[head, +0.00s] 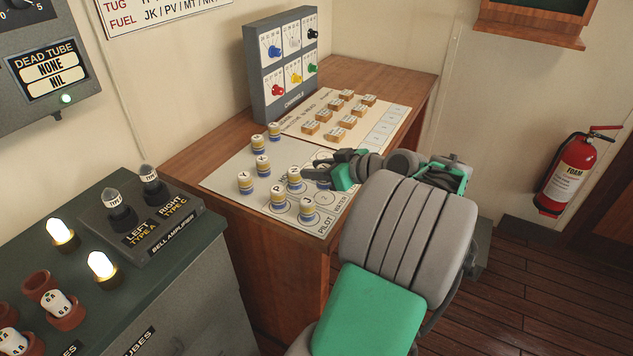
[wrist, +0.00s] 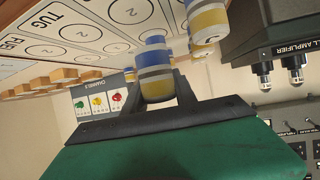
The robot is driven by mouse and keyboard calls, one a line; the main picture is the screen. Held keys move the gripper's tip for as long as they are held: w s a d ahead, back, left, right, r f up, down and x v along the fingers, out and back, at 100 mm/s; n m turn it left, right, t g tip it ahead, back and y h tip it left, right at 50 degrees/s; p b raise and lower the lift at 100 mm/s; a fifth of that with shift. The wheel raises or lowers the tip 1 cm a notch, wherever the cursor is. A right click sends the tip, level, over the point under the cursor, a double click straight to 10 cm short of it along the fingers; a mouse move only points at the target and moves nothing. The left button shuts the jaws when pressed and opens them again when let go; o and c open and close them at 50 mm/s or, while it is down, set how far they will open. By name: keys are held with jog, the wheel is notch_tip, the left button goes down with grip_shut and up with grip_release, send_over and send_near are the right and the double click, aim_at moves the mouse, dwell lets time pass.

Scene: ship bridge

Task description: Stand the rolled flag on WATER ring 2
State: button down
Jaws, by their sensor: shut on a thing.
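My gripper (head: 303,174) reaches over the left part of the desk. In the wrist view its two fingers (wrist: 157,84) are shut on a rolled flag (wrist: 155,67), a small cylinder with blue, white and yellow bands. In the head view this appears to be the flag marked N (head: 294,175), at the fingertips. It looks upright; I cannot tell whether it touches the mat. The pale ring mat (head: 225,180) has printed rings and the row names PILOT and WATER at its right edge. My gripper and arm cover part of the mat, and I cannot pick out WATER ring 2.
Several other rolled flags stand close by, including P (head: 277,197) and J (head: 306,203). A card with wooden blocks (head: 323,125) and a grey channels box (head: 284,65) stand behind. A bell amplifier (head: 150,222) sits on the left cabinet.

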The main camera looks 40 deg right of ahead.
jog(key=f, duration=0.1)
jog(key=w+f, duration=0.1)
jog(key=f, duration=0.1)
jog(key=d+f, duration=0.1)
jog(key=shift+w+f, duration=0.2)
jog(key=shift+f, duration=0.5)
jog(key=c, duration=1)
grip_release()
jog(key=shift+r, duration=0.1)
jog(key=shift+s+d+r, duration=0.1)
jog(key=shift+s+r, duration=0.05)
jog(key=shift+r, duration=0.05)
jog(key=v, duration=1.1)
jog(key=shift+s, duration=0.4)
jog(key=shift+r, duration=0.1)
